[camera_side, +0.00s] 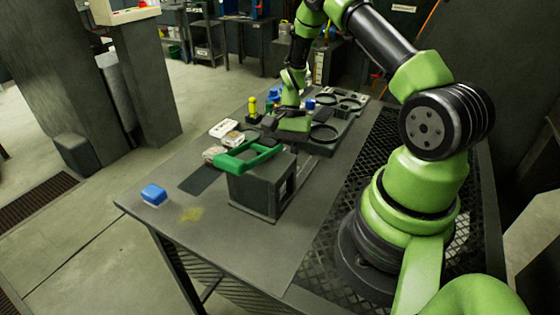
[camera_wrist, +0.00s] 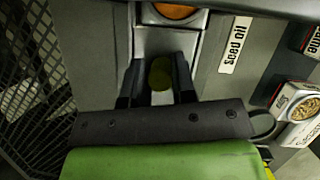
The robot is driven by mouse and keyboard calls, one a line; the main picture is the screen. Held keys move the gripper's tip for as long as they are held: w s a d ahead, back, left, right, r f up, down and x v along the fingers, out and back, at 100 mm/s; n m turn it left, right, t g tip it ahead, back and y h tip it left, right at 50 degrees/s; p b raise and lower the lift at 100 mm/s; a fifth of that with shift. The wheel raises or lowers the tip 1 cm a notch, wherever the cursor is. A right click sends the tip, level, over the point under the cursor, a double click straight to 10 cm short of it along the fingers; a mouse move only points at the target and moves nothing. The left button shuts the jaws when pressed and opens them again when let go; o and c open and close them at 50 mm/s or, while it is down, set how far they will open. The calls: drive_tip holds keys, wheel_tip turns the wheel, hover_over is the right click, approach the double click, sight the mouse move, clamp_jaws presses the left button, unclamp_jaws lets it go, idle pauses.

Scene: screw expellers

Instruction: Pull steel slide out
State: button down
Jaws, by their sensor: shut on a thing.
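The steel slide (camera_wrist: 168,42) is a light grey metal strip at the top middle of the wrist view, beside a plate labelled "Seed oil" (camera_wrist: 235,45). My gripper (camera_wrist: 158,82) has its two dark fingers on either side of the slide's near part and is shut on it. An olive-coloured round spot (camera_wrist: 161,73) shows between the fingers. In the side view my gripper (camera_side: 294,122) is low over the far part of the bench, and the slide there is too hidden to make out.
A blue block (camera_side: 154,194) lies by the left edge. White containers (camera_side: 226,130) and a yellow bottle (camera_side: 252,106) stand left of my gripper.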

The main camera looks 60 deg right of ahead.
drive_tip(key=d, duration=0.6)
drive_tip(key=shift+d, duration=0.1)
drive_tip(key=c, duration=0.9)
unclamp_jaws()
drive_tip(key=shift+c, duration=0.2)
drive_tip(key=v, duration=1)
drive_tip(key=shift+r, duration=0.1)
